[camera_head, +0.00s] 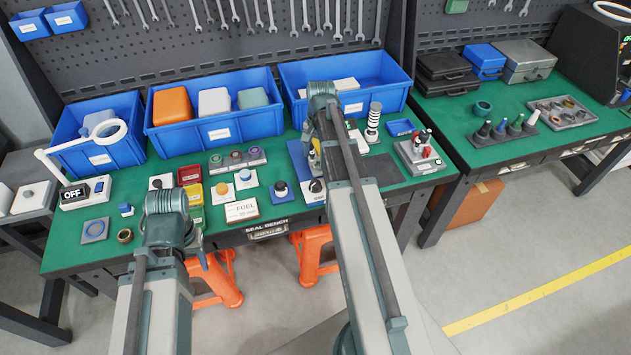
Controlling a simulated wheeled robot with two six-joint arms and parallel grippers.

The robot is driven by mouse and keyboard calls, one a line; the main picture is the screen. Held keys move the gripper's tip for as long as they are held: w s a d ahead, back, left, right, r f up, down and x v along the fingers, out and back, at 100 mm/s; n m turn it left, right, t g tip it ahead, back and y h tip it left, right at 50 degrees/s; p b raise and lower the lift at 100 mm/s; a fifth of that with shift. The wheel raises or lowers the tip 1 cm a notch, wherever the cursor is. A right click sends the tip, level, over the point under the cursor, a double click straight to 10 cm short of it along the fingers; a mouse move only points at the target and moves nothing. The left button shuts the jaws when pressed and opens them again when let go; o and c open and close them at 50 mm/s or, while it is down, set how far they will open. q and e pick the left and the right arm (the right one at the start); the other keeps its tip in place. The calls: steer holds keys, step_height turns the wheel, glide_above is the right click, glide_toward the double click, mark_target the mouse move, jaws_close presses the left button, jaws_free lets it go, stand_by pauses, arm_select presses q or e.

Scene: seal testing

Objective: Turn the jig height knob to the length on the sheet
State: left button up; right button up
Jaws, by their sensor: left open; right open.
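The jig has a blue base (298,153) and stands mid-bench, partly hidden by my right arm. Its dark round height knob (315,186) is on the front face, just left of my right arm. My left arm rises at the left over the bench's front edge, and my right arm rises across the middle. Their grippers cannot be made out; the arm links hide whatever is beyond them.
Blue bins (215,128) line the back of the green bench (345,222). A white ring lamp (100,135) and an OFF switch box (84,193) stand at the left. Coloured trays, small button stands and a ring rack (237,160) crowd the middle. Orange stools (316,255) stand below.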

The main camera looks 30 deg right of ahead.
mark_target(316, 183)
steer(key=f+b, duration=0.8)
steer(key=f, duration=0.1)
steer(key=f+b, duration=0.4)
steer(key=b, duration=0.1)
steer(key=shift+w+a+f, duration=0.15)
steer(key=shift+w+f, duration=0.1)
